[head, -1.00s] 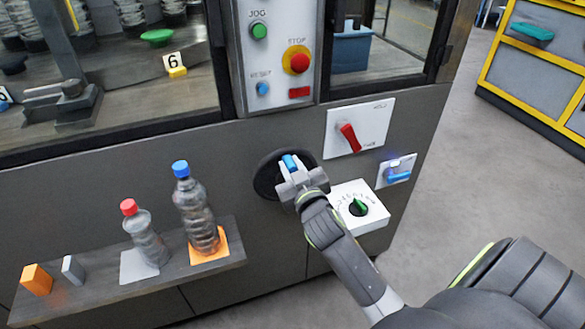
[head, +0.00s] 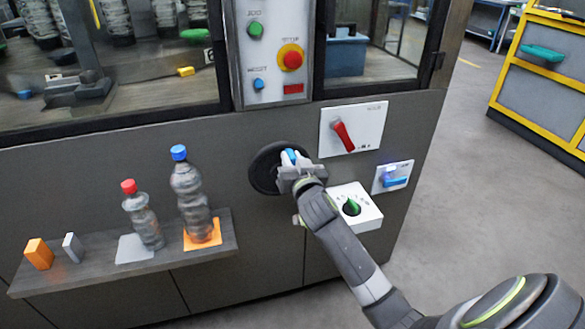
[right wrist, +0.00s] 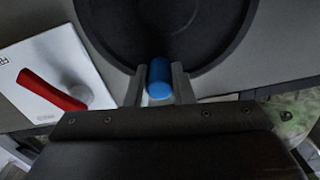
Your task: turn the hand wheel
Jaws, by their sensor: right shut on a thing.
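The black round hand wheel (head: 262,170) is on the grey front panel of the machine, below the button panel. Its blue handle (head: 290,156) is at the wheel's right side in the head view. My right gripper (head: 292,163) is shut on this handle and hides part of the wheel's right edge. In the right wrist view, the wheel (right wrist: 165,30) fills the top, and the blue handle (right wrist: 160,78) sits between the two fingers (right wrist: 159,88). My left gripper is in neither view.
A red lever (head: 343,135) on a white plate is right of the wheel. A green knob (head: 351,206) on a white box and a blue switch (head: 396,179) are lower right. A shelf (head: 165,262) with two bottles juts out at left. Open floor lies at right.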

